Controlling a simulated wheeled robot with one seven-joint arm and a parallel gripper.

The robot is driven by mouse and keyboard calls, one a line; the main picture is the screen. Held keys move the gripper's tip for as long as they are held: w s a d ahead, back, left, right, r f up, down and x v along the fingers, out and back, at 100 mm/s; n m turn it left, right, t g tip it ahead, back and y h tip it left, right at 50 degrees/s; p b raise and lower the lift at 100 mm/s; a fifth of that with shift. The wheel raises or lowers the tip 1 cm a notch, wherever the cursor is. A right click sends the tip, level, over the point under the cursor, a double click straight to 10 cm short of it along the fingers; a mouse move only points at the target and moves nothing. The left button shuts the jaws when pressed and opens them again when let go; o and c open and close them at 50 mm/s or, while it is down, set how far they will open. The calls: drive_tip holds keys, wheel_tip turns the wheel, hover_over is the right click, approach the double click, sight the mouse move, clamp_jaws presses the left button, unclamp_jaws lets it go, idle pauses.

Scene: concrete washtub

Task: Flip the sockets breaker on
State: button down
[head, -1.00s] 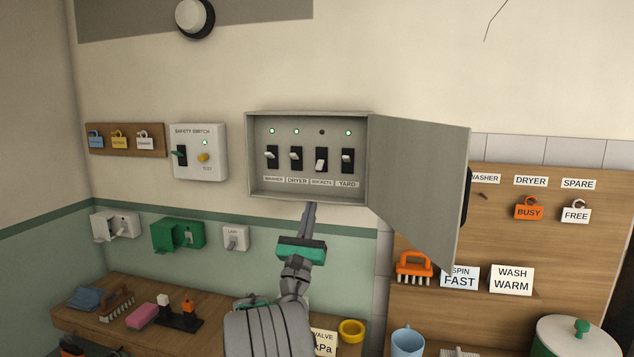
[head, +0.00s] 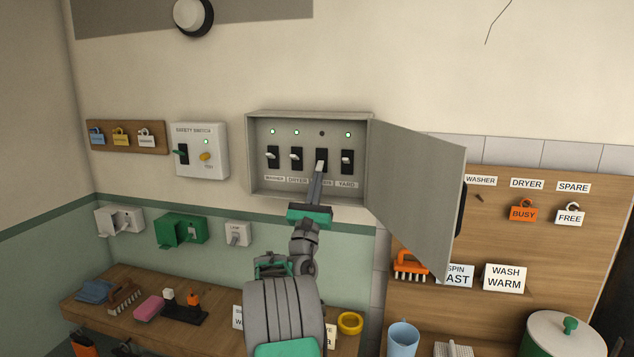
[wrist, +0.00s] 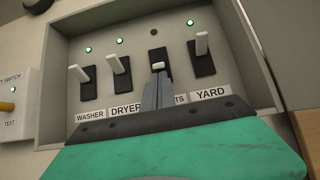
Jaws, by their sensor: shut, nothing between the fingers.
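The open grey breaker box (head: 368,150) on the wall holds a row of black switches with white levers. The sockets breaker (head: 322,154) is third from the left, and its lamp (head: 322,133) is dark. Its lever sits lower than the others; in the wrist view the lever (wrist: 158,66) shows just above my fingertips. My gripper (head: 318,168) is shut and empty, pointing up into the box right under that lever. I cannot tell whether it touches. The fingers partly hide the sockets label (wrist: 181,98).
The washer (head: 272,156), dryer (head: 296,157) and yard (head: 347,158) breakers have lit green lamps and stand close on both sides. The box door (head: 420,195) hangs open to the right. A safety switch (head: 201,150) is on the wall to the left.

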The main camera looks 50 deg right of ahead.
drive_tip(key=shift+s+a+r+p, duration=0.1)
drive_tip(key=shift+a+r+p, duration=0.2)
drive_tip(key=shift+p, duration=0.1)
drive_tip(key=s+a+r, duration=0.4)
drive_tip(key=a, duration=0.6)
drive_tip(key=shift+s+a, duration=0.3)
drive_tip(key=shift+s, duration=0.05)
idle(0.6)
